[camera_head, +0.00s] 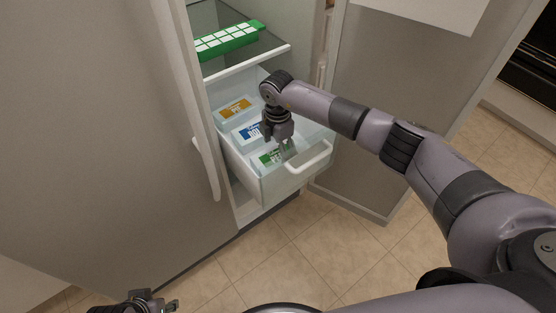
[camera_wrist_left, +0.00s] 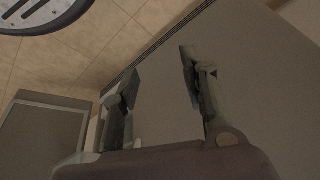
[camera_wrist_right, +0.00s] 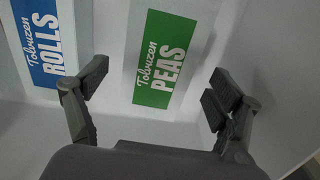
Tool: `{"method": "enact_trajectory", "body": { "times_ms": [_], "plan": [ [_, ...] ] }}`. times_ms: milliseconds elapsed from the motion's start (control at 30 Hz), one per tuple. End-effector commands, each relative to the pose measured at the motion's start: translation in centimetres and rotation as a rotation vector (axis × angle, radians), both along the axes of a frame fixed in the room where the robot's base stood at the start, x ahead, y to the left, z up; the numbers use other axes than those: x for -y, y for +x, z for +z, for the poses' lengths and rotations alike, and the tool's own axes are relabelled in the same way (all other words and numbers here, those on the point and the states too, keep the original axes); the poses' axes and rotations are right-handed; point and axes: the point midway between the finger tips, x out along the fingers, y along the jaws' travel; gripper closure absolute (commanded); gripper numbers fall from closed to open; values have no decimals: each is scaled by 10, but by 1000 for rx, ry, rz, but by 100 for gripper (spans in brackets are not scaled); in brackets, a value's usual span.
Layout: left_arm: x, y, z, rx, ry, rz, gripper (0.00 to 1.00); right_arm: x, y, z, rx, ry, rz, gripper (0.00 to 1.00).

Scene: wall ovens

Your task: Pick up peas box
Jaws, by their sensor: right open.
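The peas box (camera_head: 268,158) has a green label and lies in the pulled-out drawer, nearest its front. In the right wrist view, its white top and green "Tolvuzen PEAS" label (camera_wrist_right: 165,60) show between and beyond my fingers. My right gripper (camera_head: 284,150) points down over the drawer with its fingers apart, above or beside the peas box; contact cannot be seen. Its fingers (camera_wrist_right: 160,75) are empty. My left gripper (camera_head: 168,304) is at the bottom left, far from the drawer. In the left wrist view, its fingers (camera_wrist_left: 159,63) are spread and empty.
The clear drawer (camera_head: 300,178) also holds a blue-labelled rolls box (camera_head: 246,133) and an orange-labelled box (camera_head: 235,108). Fridge doors flank the drawer. Tiled floor (camera_head: 250,260) in front is clear.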

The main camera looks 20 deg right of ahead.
Motion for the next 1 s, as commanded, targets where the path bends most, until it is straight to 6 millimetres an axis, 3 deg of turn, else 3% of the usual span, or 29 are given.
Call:
{"method": "enact_trajectory", "body": {
  "times_ms": [200, 500, 1000],
  "plan": [
    [-2, -8, 22, 14, -1, 1, 60, 1, 1, -29, -1, 2, 0, 14],
    [-2, -9, 27, 14, 0, 2, 60, 2, 2, -32, 1, 0, 0, 14],
    [-2, -9, 27, 15, 0, 2, 60, 2, 2, -32, 1, 1, 0, 47]
  ]
}}
